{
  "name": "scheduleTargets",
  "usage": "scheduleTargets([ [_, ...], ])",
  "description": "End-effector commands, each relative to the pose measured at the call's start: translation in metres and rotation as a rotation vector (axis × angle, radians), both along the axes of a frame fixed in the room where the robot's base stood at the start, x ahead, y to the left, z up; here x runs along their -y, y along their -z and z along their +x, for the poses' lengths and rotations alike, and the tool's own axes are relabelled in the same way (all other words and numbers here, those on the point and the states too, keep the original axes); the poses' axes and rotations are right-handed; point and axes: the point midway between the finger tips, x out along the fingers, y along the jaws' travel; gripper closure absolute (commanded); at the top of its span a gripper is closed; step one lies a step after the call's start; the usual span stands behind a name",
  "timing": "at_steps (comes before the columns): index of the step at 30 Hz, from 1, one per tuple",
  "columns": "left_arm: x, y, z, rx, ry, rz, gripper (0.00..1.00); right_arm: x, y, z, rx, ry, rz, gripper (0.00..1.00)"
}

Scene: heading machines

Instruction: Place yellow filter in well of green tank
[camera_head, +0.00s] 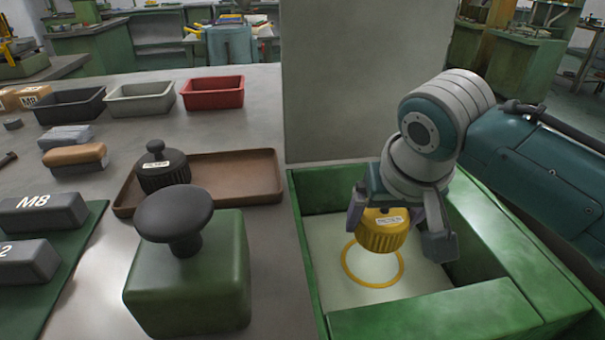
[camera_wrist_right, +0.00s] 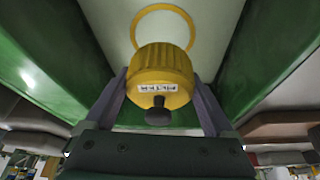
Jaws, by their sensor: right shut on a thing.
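The yellow filter (camera_head: 382,232) is a ribbed cylinder with a white label. My right gripper (camera_head: 402,228) is shut on it and holds it inside the walls of the green tank (camera_head: 465,318), over the pale well floor (camera_head: 323,252). A yellow ring (camera_head: 348,268) is marked on that floor; the filter covers its far part in the head view. In the right wrist view the filter (camera_wrist_right: 160,75) sits between both fingers, with a dark knob toward the camera, and the ring (camera_wrist_right: 163,10) shows beyond it. The filter appears above the floor. My left gripper is not in view.
A black ribbed filter (camera_head: 162,172) stands on a brown tray (camera_head: 235,178) left of the tank. A green block with a black knob (camera_head: 188,275) stands close to the tank's left wall. A grey panel (camera_head: 365,75) rises behind the tank. Black, grey and red bins (camera_head: 213,93) stand further back.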

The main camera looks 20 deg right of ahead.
Motion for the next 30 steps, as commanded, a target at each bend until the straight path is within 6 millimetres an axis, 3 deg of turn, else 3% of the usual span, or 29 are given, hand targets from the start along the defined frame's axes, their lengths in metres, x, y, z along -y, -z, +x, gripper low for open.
scheduleTargets([
  [12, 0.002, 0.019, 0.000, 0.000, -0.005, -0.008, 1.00, 0.000, 0.052, 0.000, 0.000, -0.001, 0.000, 0.72],
  [26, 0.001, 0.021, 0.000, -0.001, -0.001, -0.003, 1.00, 0.000, 0.059, 0.001, 0.001, 0.000, 0.000, 0.72],
  [27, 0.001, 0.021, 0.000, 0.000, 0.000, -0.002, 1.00, 0.000, 0.058, 0.000, 0.001, 0.000, 0.000, 0.08],
  [30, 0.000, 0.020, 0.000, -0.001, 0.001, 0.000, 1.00, 0.000, 0.058, 0.000, 0.001, 0.000, 0.000, 0.00],
])
